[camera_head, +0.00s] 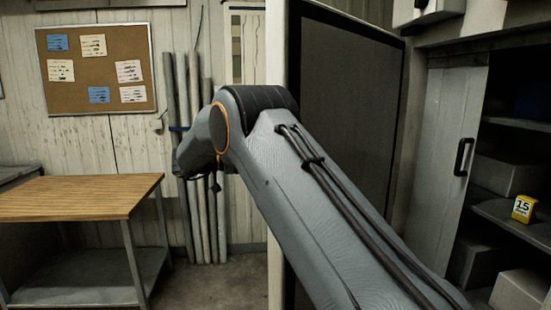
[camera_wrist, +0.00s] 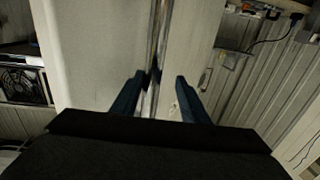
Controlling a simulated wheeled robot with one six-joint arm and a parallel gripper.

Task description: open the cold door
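In the head view, a tall dark panel (camera_head: 345,100) with a black frame and a pale front edge (camera_head: 277,60) stands behind my arm; I take it to be the cold door or its cabinet, but cannot tell which. Its handle is not clear in this view. My gripper is hidden in the head view behind the arm's far end. In the wrist view, my gripper (camera_wrist: 157,88) has its two blue fingers apart. A narrow shiny upright strip (camera_wrist: 154,50) shows between them, beside a pale panel (camera_wrist: 90,50). I cannot tell whether the fingers touch it.
A wood-topped bench (camera_head: 80,197) stands at left. Some floor is clear.

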